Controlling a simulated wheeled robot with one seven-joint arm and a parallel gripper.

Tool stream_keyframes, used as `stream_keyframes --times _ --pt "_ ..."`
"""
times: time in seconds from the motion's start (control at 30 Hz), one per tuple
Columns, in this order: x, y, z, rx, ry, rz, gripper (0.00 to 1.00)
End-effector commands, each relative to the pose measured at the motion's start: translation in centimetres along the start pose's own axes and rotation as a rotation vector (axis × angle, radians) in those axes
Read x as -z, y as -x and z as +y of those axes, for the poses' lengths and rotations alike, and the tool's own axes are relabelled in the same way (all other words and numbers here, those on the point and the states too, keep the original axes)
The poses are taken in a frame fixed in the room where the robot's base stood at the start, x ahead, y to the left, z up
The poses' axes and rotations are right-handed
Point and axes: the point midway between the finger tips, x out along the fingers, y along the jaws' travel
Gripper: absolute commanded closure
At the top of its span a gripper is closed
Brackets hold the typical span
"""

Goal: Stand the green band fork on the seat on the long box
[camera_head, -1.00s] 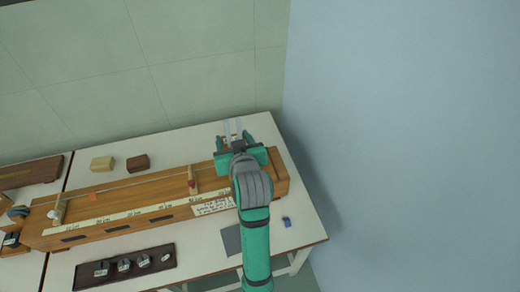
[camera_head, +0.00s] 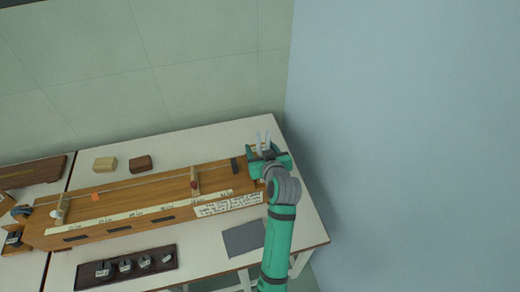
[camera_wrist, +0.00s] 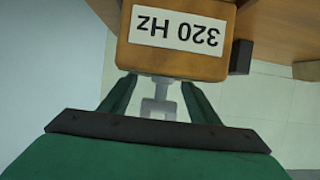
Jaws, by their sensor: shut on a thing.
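My gripper (camera_head: 264,150) is shut on a fork (camera_head: 263,139) at the right end of the long box. Its two pale prongs rise past the fingers. In the wrist view the fingers hold the fork's grey metal (camera_wrist: 158,104). Its stem meets a wooden block (camera_wrist: 128,50) labelled "320 Hz", upside down in that view. No green band shows. The long wooden box (camera_head: 150,192) lies along the table. A small dark block (camera_head: 234,165) is on it, left of my gripper; I cannot tell whether it is the seat. Contact between fork and box cannot be made out.
The box carries bridges (camera_head: 195,181), a string and a paper scale. A grey mat (camera_head: 244,238) and a dark tray (camera_head: 125,264) of weights lie in front. Two blocks, one tan (camera_head: 105,164) and one brown (camera_head: 139,163), stand behind. A wall is close on the right.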

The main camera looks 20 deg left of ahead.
Motion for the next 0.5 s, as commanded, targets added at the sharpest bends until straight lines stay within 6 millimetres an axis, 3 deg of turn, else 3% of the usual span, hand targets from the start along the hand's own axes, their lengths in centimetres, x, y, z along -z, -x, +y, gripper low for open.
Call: stream_keyframes --times 0.4,0.43,0.5 --pt "-0.75 -0.34 -0.01 -0.001 0.001 0.003 0.78" --pt "-0.87 -0.37 -0.01 -0.001 0.001 0.001 0.42" --pt "-0.83 -0.35 0.02 -0.001 0.001 0.002 0.25"
